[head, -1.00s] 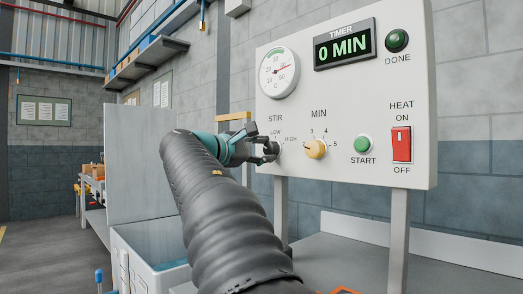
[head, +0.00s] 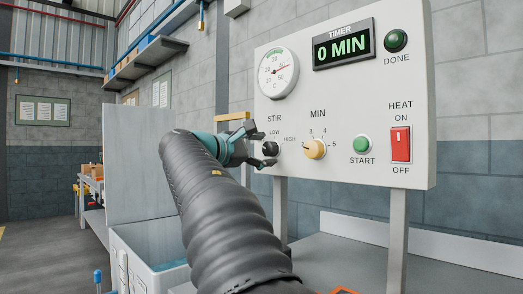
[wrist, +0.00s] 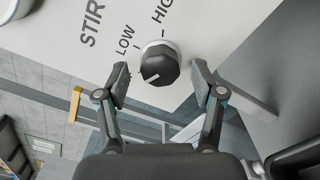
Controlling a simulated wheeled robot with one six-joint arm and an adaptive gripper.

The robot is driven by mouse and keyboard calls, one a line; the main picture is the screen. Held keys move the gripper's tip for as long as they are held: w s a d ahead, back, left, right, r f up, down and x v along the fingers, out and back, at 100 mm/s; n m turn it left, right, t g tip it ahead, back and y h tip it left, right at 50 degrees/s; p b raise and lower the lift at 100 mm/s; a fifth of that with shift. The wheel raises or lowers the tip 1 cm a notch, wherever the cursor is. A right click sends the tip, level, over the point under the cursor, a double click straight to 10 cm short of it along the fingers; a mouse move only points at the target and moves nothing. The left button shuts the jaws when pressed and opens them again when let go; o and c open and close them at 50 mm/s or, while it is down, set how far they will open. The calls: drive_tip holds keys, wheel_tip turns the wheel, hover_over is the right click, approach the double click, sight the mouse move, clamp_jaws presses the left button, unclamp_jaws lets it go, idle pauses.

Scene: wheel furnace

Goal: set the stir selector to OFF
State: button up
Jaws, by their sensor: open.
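The stir selector is a round black knob (head: 271,149) on the white panel, under the word STIR. In the wrist view the knob (wrist: 159,66) has a white pointer line aimed at the picture's lower left. The words LOW and HIGH show near it; no OFF label for it is visible, so I cannot tell its exact setting. My gripper (head: 260,147) is open at the panel. In the wrist view my gripper (wrist: 160,80) has one finger on each side of the knob, with gaps showing.
The yellow MIN knob (head: 314,149) sits just right of the stir knob. Farther right are the green START button (head: 361,144) and red HEAT switch (head: 401,144). A dial gauge (head: 278,71) and a timer reading 0 MIN (head: 343,46) are above. An open tank (head: 150,255) stands below left.

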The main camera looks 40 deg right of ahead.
drive_tip(key=shift+a, duration=0.1)
drive_tip(key=a, duration=1.1)
drive_tip(key=shift+s+a, duration=0.4)
drive_tip(key=shift+s, duration=0.05)
